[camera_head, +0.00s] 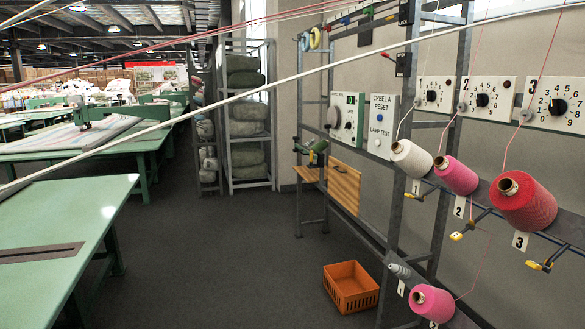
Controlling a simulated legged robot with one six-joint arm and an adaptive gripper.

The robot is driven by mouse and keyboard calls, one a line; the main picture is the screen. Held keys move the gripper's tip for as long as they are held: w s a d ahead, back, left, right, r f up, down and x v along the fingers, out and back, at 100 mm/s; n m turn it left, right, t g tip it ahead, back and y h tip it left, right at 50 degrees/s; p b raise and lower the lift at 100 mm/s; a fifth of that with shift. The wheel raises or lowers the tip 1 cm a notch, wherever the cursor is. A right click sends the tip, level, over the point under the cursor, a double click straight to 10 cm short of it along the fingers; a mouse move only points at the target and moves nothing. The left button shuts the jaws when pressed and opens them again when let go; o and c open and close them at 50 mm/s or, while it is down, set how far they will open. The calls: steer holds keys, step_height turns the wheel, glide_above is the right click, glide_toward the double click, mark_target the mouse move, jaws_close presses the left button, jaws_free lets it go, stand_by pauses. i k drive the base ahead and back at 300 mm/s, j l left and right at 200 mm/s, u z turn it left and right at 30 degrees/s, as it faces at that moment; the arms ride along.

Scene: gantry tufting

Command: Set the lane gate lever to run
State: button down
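No lever marked as the lane gate lever, and no readable "run" label, shows in this view. Small yellow-tipped levers stick out below the upper yarn cones: one by the white cone (411,196), one by the pink cone (456,236) and one by the red cone (533,265). I cannot tell whether one of these is the gate lever. Black pieces with red tips (403,64) sit higher on the rack frame; their function is unclear. My gripper is not in view.
Numbered dials (482,100) line the wall above the cones. An orange crate (350,288) lies on the floor before the rack. A green table (60,235) fills the left. Grey floor between is clear. Taut yarns cross the upper view.

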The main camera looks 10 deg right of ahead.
mark_target(384, 54)
steer(key=i+l, duration=0.1)
steer(key=i, duration=0.6)
steer(key=i+u, duration=0.1)
steer(key=i, duration=0.6)
steer(key=i+l, duration=0.5)
steer(key=l, duration=0.15)
steer(key=i+l+z, duration=0.1)
steer(key=i+l, duration=0.45)
steer(key=l, duration=0.1)
